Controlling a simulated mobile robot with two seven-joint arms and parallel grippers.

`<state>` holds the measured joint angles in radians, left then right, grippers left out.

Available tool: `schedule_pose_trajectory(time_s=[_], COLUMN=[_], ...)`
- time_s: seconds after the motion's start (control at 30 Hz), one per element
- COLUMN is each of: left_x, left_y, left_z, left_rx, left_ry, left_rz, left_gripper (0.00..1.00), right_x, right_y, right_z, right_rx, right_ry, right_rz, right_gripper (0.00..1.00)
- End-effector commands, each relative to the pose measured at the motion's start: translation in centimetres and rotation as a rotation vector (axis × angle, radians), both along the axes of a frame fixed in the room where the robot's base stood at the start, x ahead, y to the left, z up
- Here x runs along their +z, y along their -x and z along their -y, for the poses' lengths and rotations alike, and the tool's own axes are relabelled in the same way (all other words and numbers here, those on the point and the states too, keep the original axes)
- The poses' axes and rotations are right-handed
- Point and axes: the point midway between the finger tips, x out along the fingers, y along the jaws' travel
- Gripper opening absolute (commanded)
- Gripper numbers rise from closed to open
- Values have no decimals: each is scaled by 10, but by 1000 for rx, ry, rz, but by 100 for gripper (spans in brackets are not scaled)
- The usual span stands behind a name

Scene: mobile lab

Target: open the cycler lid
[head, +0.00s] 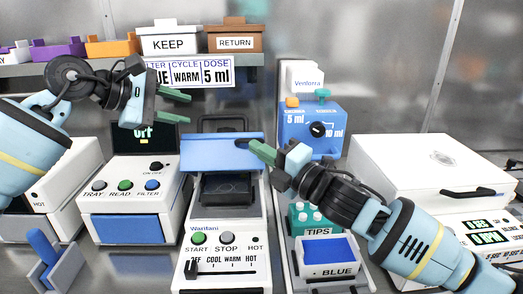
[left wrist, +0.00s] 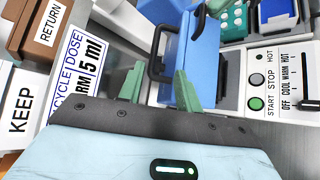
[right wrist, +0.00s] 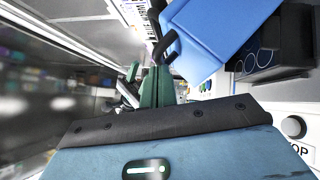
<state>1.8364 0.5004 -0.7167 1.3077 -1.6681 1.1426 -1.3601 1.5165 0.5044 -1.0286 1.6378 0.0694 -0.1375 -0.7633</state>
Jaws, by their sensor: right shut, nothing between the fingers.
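The cycler (head: 222,255) is a white machine labelled Warifani in the middle of the head view. Its blue lid (head: 215,153) is raised at an angle above the dark well (head: 228,188), which shows. The lid also shows in the left wrist view (left wrist: 192,50), with a dark handle, and in the right wrist view (right wrist: 215,35). My right gripper (head: 260,151) is shut and empty at the lid's right edge; whether it touches cannot be told. My left gripper (head: 174,106) is open and empty, above and left of the lid.
A blue dispenser (head: 310,125), a teal tips rack (head: 310,216) and a blue-filled box (head: 328,252) stand on the right. A white lidded machine (head: 420,165) is further right. A shelf with bins (head: 168,40) hangs behind.

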Motion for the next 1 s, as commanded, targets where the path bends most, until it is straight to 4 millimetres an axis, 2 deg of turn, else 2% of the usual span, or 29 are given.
schedule_pose_trajectory(time_s=[0.17,0.27,0.37,0.47,0.57,0.77,0.87,1.0], left_x=[-1,4,11,16,17,2,-15,-51], left_y=[9,16,22,27,30,36,43,60], left_z=[14,17,10,-8,-36,-115,-164,-237], left_rx=[-51,-82,-93,-82,-49,74,163,312], left_ry=[180,359,557,752,945,1309,1480,1698], left_rz=[-7,-8,-10,-11,-10,-2,7,29], left_gripper=[34,34,34,34,34,34,34,34], right_x=[0,0,0,0,0,0,0,0], right_y=[0,0,0,0,0,0,0,0], right_z=[0,0,0,0,0,0,0,0], right_rx=[0,0,0,0,0,0,0,0], right_ry=[0,0,0,0,0,0,0,0], right_rz=[0,0,0,0,0,0,0,0], right_gripper=[0,0,0,0,0,0,0,0])
